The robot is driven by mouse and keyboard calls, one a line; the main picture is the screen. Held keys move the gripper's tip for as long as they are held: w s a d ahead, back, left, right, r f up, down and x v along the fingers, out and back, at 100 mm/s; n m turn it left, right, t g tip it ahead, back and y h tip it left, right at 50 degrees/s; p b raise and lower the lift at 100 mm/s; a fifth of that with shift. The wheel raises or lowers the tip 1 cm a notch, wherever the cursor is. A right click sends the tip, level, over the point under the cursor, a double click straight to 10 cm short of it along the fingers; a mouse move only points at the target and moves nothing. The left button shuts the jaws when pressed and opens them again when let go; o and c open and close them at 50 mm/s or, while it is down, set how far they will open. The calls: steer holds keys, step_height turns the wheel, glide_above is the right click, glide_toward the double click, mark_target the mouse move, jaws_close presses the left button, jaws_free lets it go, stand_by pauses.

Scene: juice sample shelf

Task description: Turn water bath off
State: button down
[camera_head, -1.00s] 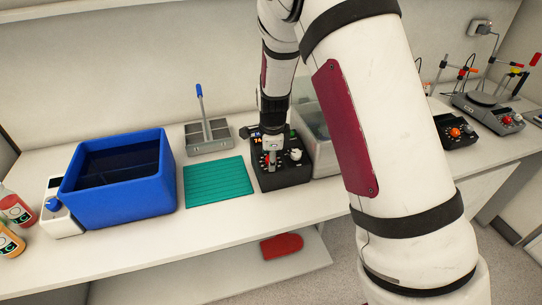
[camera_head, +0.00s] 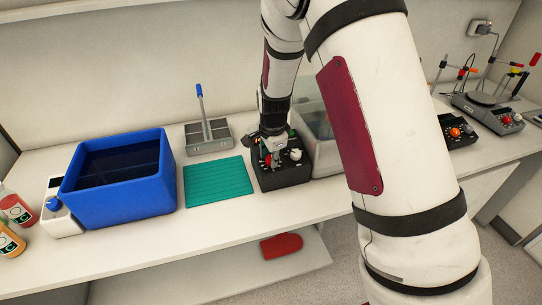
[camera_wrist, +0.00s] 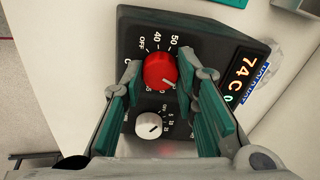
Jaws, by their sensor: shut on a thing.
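The water bath's black control box (camera_head: 283,178) stands on the bench beside a clear tank (camera_head: 318,138). Its red knob (camera_wrist: 160,71) shows in the wrist view, with OFF, 40 and 50 printed around it; OFF is at its upper left. The knob's white mark seems to point to the lower right, away from OFF. My gripper (camera_wrist: 163,78) is shut on the red knob, one green-padded finger on each side. A white knob (camera_wrist: 148,125) sits below it between the fingers. The lit orange display (camera_wrist: 240,75) reads about 74 C.
A teal mat (camera_head: 218,182) and a blue tub (camera_head: 118,207) lie left of the box. A grey rack with a blue-tipped handle (camera_head: 203,120) stands behind. Another black device (camera_head: 457,130) is to the right. A red object (camera_head: 282,247) lies on the lower shelf.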

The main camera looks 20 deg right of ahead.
steer(key=n, duration=0.3)
steer(key=shift+n, duration=0.4)
steer(key=n, duration=0.4)
steer(key=shift+n, duration=0.3)
steer(key=n, duration=0.4)
steer(key=shift+n, duration=0.3)
steer(key=n, duration=0.4)
steer(key=shift+d+n+y, duration=0.1)
steer(key=shift+n+y, duration=0.2)
steer(key=n, duration=0.3)
steer(key=shift+s+n, duration=0.1)
steer(key=shift+n, duration=0.2)
steer(key=n, duration=0.3)
steer(key=shift+n, duration=0.4)
steer(key=n, duration=0.3)
steer(key=shift+y, duration=0.3)
steer(key=shift+n+p, duration=0.4)
steer(key=shift+n, duration=1.6)
